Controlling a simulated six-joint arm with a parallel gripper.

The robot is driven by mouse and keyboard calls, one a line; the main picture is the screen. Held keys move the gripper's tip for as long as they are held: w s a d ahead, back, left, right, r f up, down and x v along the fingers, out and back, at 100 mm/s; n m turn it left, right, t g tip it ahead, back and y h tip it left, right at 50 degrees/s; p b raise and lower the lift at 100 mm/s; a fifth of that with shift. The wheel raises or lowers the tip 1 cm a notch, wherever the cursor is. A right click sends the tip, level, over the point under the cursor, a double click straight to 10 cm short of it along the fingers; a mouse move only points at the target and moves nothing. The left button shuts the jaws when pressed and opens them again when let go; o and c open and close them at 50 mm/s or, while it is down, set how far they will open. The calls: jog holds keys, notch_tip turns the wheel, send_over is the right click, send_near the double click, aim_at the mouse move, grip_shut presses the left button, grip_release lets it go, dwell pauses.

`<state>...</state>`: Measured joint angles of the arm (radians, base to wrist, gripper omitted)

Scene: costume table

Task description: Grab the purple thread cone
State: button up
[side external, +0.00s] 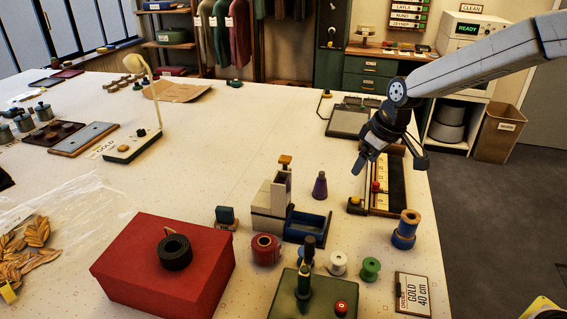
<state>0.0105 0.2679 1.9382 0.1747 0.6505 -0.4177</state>
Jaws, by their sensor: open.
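The purple thread cone (320,186) stands upright on the white table, just behind the blue tray. It is tapered, with its narrow end up, and nothing touches its visible sides. My gripper (390,168) is at the right side of the table, above the dark board with the yellow strip. It points downward with its fingers spread apart and nothing between them. It is to the right of the purple cone and higher than it.
Left of the cone stands a beige block device (268,213) with a blue tray (305,228). In front are a red spool (266,248), a white spool (338,263), a green spool (370,269) and a blue spool (404,238). A red box (150,270) is front left. The table behind the cone is clear.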

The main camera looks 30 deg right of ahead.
jog(key=w+f+n+y, duration=0.1)
jog(key=w+f+n, duration=0.1)
jog(key=w, duration=0.9)
send_over(321, 178)
jog(key=s+d, duration=0.1)
jog(key=d, duration=0.1)
jog(key=shift+n, duration=0.3)
jog(key=f, duration=0.4)
jog(key=shift+s+a+f, duration=0.2)
jog(key=shift+a, duration=0.05)
jog(key=shift+f+t, duration=0.3)
jog(key=shift+f, duration=0.1)
jog(key=shift+x, duration=1.2)
jog(key=shift+w, duration=0.1)
jog(key=shift+x, duration=2.55)
jog(key=shift+d, duration=0.1)
